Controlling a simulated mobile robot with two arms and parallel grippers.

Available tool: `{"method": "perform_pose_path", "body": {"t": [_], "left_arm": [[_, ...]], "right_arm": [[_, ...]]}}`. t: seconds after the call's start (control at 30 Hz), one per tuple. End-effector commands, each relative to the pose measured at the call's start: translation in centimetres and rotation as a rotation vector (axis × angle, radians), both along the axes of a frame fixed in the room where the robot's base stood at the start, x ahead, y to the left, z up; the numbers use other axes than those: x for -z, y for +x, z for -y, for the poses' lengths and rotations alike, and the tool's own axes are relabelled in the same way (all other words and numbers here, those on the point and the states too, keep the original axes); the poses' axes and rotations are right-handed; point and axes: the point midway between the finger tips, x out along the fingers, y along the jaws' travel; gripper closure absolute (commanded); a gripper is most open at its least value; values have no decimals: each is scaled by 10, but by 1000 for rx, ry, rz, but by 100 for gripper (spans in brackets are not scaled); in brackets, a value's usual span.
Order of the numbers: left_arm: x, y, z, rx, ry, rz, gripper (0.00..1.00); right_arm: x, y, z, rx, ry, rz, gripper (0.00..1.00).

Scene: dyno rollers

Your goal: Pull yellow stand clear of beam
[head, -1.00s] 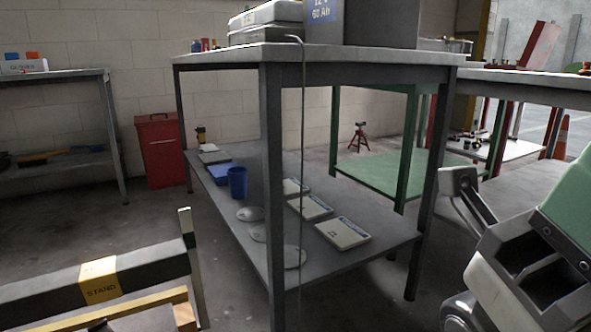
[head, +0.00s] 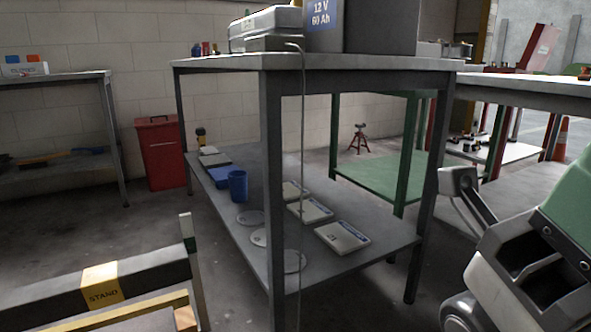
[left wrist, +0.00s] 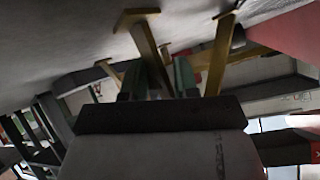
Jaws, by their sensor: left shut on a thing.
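In the left wrist view my left gripper (left wrist: 158,80) shows as two dark green fingers over its dark palm. A yellow post of the yellow stand (left wrist: 146,48) runs between the fingers, and the gripper is shut on it. More yellow legs with flat feet spread beside it. In the head view a black beam (head: 150,278) with a yellow band marked STAND (head: 102,284) lies at lower left. A yellow bar (head: 135,308) runs just below it; I cannot tell whether it belongs to the same stand. The contact between stand and beam is not clear. My right gripper is out of view.
A grey workbench (head: 350,63) stands ahead, a battery (head: 370,25) on top and a blue cup (head: 238,186) on its lower shelf. A red bin (head: 160,152) stands by the wall. Open floor (head: 80,215) lies between the beam and the left bench.

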Motion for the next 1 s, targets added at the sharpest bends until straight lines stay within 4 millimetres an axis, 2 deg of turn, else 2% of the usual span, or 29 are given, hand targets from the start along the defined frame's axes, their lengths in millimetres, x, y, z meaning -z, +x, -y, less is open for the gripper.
{"method": "perform_pose_path", "body": {"t": [0.07, 0.43, 0.73, 0.77, 0.93, 1.0], "left_arm": [[3, -6, 2, 7, 13, -14, 100], [4, -8, 3, 7, 12, -15, 100], [4, -25, 20, 7, 6, -14, 100], [4, -26, 21, 8, 7, -12, 71], [4, -25, 21, 8, 2, -11, 45], [5, -25, 21, 8, 1, -11, 43]], "right_arm": [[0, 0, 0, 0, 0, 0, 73], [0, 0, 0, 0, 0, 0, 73], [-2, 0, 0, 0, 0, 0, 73], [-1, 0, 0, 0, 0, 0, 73], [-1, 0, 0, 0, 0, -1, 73], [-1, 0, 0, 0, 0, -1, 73]]}}
